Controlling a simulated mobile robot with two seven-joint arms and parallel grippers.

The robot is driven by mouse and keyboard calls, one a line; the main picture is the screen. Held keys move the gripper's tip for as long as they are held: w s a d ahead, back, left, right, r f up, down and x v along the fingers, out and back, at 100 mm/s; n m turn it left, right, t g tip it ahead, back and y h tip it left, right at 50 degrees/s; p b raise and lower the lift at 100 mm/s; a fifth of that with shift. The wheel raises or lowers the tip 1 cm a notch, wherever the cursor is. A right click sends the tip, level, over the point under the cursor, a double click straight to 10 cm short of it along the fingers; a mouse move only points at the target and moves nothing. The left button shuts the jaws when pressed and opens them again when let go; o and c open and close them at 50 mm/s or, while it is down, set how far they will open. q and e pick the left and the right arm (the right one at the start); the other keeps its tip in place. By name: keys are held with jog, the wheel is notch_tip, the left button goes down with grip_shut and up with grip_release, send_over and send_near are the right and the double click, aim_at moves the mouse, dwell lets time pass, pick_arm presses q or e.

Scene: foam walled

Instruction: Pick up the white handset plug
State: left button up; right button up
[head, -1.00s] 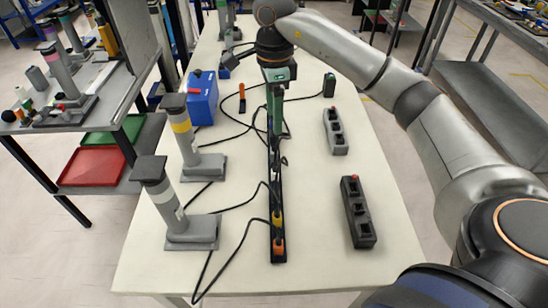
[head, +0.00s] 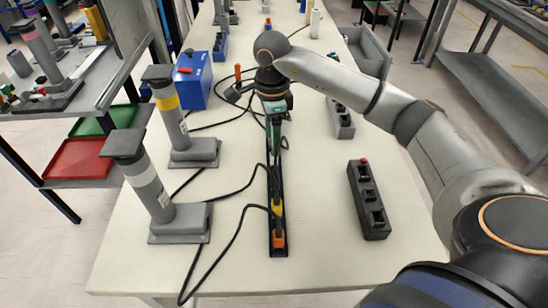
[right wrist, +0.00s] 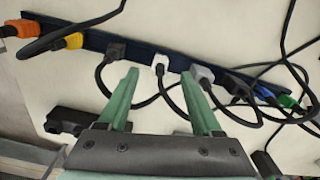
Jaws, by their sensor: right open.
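The white plug (right wrist: 160,62) sits in a dark power strip (right wrist: 95,42), with its black cable curving down, in the right wrist view. My right gripper (right wrist: 159,76) is open, with one green finger to each side of this plug; I cannot tell whether they touch it. A light grey plug (right wrist: 203,72) is just right of the right fingertip, and a black plug (right wrist: 117,50) is left of the left one. In the head view my right gripper (head: 274,138) points down over the strip (head: 277,190) and hides the white plug. My left gripper is not in view.
An orange plug (head: 278,239) and a yellow plug (head: 277,208) fill the strip's near end. Grey stands (head: 180,222) and a blue box (head: 192,80) are on the left. A black socket block (head: 368,200) is right.

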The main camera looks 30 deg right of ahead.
jog(key=f, duration=0.5)
jog(key=shift+d+f, duration=0.1)
jog(key=shift+d, duration=0.1)
grip_shut()
dwell(0.3)
